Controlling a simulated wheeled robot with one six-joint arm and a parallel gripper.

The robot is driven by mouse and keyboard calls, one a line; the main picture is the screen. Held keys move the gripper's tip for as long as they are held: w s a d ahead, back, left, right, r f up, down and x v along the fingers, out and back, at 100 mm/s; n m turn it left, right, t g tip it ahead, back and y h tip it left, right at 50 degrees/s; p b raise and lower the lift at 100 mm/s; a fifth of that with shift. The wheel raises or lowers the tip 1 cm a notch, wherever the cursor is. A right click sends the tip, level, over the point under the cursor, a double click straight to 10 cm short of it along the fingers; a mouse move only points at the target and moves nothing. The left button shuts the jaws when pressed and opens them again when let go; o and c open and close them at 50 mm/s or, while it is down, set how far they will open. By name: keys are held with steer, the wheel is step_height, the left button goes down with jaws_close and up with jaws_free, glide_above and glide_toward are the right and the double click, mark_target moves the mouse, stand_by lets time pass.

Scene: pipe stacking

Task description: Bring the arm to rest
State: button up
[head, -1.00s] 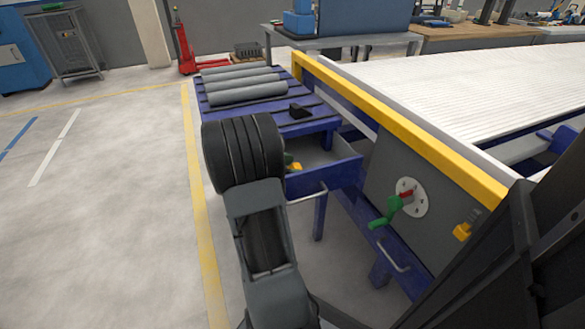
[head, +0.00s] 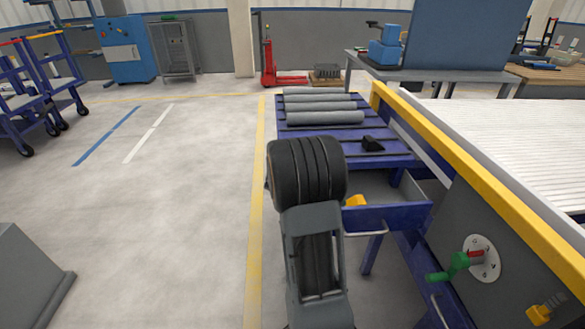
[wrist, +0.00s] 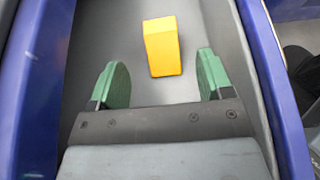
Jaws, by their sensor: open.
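My gripper (wrist: 162,88) shows in the wrist view with its two green fingers spread apart and nothing between them. It is over the open grey drawer (wrist: 90,45) with blue sides. A yellow block (wrist: 162,47) lies on the drawer floor just beyond the fingertips. In the head view my arm rises in front of the drawer (head: 392,216) and hides part of it, and my gripper is hidden there. The yellow block (head: 356,201) shows in part beside my arm.
Several grey pipes (head: 325,118) lie on the blue table behind the drawer, with a black wedge (head: 372,143) nearby. A yellow rail (head: 470,165) and a panel with a green-handled dial (head: 481,258) stand at the right. The floor at the left is mostly clear.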

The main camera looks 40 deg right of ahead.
steer(key=a+r+m+t+y+p, duration=0.5)
steer(key=a+r+p, duration=1.1)
steer(key=r, duration=0.2)
steer(key=s+a+r+m+t+y+p, duration=0.1)
steer(key=a+r+m+t+y+p, duration=0.4)
steer(key=a+r+p, duration=1.1)
step_height(320, 180, up, 2)
steer(key=shift+s+a+r+m+t+y, duration=0.2)
steer(key=shift+a+m+t+y, duration=0.2)
steer(key=shift+a+t+y, duration=0.3)
steer(key=shift+c, duration=0.5)
